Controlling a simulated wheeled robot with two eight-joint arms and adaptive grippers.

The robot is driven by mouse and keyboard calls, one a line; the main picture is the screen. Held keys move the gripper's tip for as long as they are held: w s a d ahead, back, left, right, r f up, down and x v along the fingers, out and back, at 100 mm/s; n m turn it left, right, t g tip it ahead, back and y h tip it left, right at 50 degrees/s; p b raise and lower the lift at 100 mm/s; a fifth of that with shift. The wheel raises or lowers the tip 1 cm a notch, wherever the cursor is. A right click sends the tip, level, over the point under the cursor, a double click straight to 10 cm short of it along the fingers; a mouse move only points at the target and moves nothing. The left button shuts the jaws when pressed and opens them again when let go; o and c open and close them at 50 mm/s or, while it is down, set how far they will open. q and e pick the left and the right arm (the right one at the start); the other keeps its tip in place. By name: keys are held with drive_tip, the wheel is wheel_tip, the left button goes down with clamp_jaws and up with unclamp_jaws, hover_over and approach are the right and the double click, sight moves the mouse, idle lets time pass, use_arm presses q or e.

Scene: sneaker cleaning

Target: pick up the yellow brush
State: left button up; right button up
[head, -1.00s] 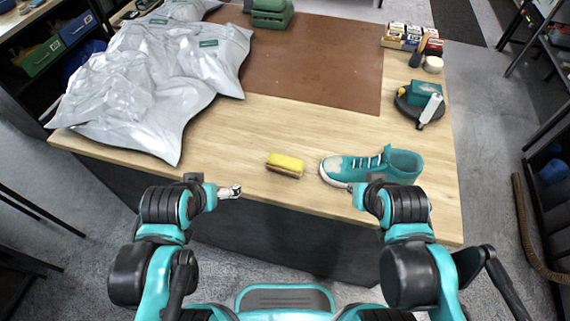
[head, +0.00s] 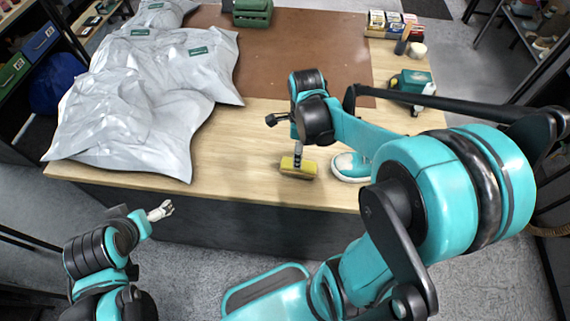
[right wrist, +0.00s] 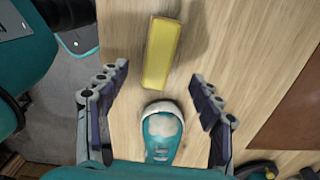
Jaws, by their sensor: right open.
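The yellow brush (head: 298,168) lies on the wooden table near its front edge, left of the teal sneaker's white toe (head: 348,166). My right gripper (head: 298,148) reaches down right over the brush. In the right wrist view, its two fingers (right wrist: 161,72) are spread wide, with the near part of the brush (right wrist: 162,52) between their tips in the picture. No finger is seen touching it. The sneaker (right wrist: 160,135) also shows between the fingers, but in the head view my right arm hides most of it. My left gripper (head: 162,210) is off the table's front edge, well away from the brush.
Silvery grey bags (head: 150,100) cover the table's left side. A brown mat (head: 300,50) and a green box (head: 252,12) are at the back. Small boxes (head: 390,22) and a teal block (head: 412,80) stand at the right. Wood left of the brush is bare.

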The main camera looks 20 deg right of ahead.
wheel_tip(320, 180, down, 7)
drive_tip(key=b, duration=0.2)
drive_tip(key=shift+f+b, duration=0.15)
drive_tip(key=shift+b, duration=0.25)
drive_tip(key=shift+a, duration=0.1)
drive_tip(key=c, duration=1.3)
